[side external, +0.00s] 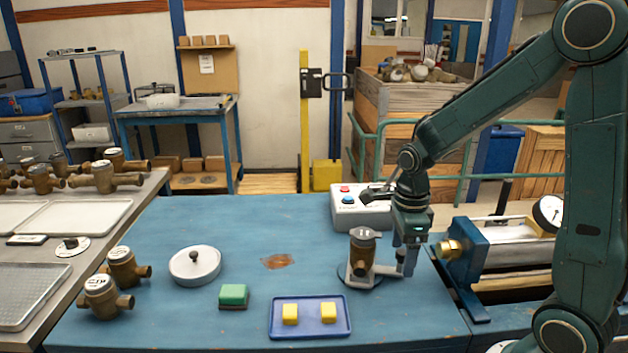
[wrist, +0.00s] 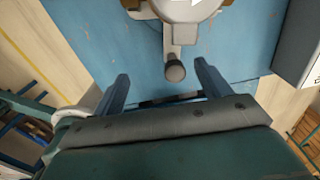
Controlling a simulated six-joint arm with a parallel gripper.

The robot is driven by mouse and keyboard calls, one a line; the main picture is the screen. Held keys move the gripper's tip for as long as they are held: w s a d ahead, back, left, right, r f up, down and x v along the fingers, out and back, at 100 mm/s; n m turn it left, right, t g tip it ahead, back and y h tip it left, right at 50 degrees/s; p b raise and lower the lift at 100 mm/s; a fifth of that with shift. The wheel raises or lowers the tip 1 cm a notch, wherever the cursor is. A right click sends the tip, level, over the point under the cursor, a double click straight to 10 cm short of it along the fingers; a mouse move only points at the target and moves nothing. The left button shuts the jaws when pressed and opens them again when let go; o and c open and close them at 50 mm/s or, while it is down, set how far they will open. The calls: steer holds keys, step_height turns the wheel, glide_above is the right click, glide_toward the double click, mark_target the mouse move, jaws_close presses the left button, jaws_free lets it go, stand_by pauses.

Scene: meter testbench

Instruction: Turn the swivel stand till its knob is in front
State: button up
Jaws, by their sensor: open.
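The swivel stand (side external: 384,270) is a pale grey bracket on a dark round base on the blue bench. A brass meter (side external: 362,252) stands upright in it. Its arm points right in the side view, towards my gripper (side external: 407,268). In the wrist view, the dark knob (wrist: 175,71) at the end of the stand's arm sits between the two fingers of my gripper (wrist: 163,72). The fingers are open, with a gap visible on both sides of the knob. In the side view the fingers hide the knob.
A control box (side external: 360,208) with red and blue buttons stands just behind the stand. A blue clamp fixture (side external: 462,255) is close on the right. A blue tray (side external: 283,330) with two yellow blocks lies in front.

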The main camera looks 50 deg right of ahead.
steer(key=shift+r, duration=0.15)
steer(key=shift+r, duration=2.6)
steer(key=shift+n, duration=0.3)
